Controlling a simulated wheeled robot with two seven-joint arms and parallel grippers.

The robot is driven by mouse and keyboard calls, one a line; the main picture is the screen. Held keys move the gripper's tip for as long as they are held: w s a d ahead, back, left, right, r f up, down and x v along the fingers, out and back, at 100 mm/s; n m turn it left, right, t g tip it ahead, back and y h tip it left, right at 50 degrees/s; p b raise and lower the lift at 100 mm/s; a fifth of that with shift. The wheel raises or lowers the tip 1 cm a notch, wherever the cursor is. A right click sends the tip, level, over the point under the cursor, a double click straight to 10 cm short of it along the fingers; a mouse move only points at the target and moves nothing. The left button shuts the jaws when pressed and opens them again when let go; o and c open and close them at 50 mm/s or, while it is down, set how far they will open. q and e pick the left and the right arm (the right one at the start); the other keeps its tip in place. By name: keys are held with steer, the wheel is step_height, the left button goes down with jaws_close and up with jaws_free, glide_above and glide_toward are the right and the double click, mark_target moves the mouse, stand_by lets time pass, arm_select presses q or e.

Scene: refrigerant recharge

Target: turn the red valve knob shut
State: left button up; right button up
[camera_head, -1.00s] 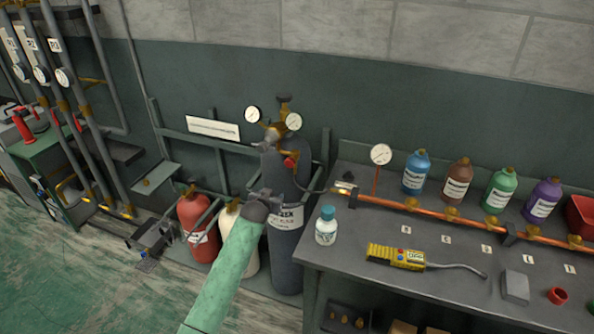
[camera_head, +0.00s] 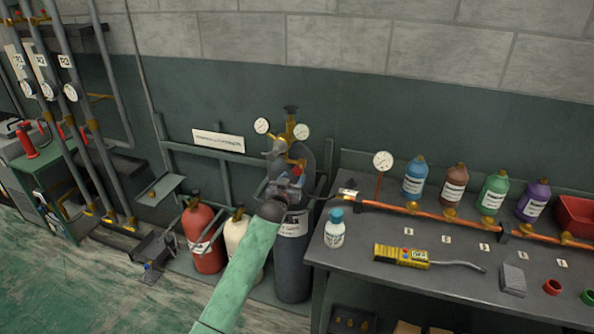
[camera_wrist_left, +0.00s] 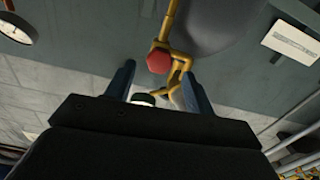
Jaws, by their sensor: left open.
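The red valve knob (camera_wrist_left: 158,61) shows in the left wrist view, mounted on yellow brass piping. In the head view it is mostly hidden by my left gripper (camera_head: 288,178). That gripper is open, at the upper front of the tall dark grey cylinder (camera_head: 293,255), just below its brass valve and gauges (camera_head: 291,130). In the wrist view the two fingers of my left gripper (camera_wrist_left: 157,72) stand on either side of the knob's line, with the knob at their tips. I cannot tell whether they touch it. My right gripper is not in view.
A red cylinder (camera_head: 203,237) and a cream cylinder (camera_head: 236,238) stand left of the tall one. Pipes stand at the left.

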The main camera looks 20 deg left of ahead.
mark_target(297, 172)
arm_select(q)
steer(key=w+p, duration=0.1)
steer(key=w, duration=0.3)
steer(key=shift+d, duration=0.1)
steer(key=shift+w+p, duration=0.35)
steer(key=shift+w, duration=0.1)
steer(key=shift+w+f, duration=0.15)
steer(key=shift+w, duration=0.1)
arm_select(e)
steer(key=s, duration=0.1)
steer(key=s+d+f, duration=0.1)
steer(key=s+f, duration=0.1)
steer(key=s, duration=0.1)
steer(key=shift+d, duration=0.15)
arm_select(q)
steer(key=shift+c, duration=0.2)
steer(key=c, duration=0.9)
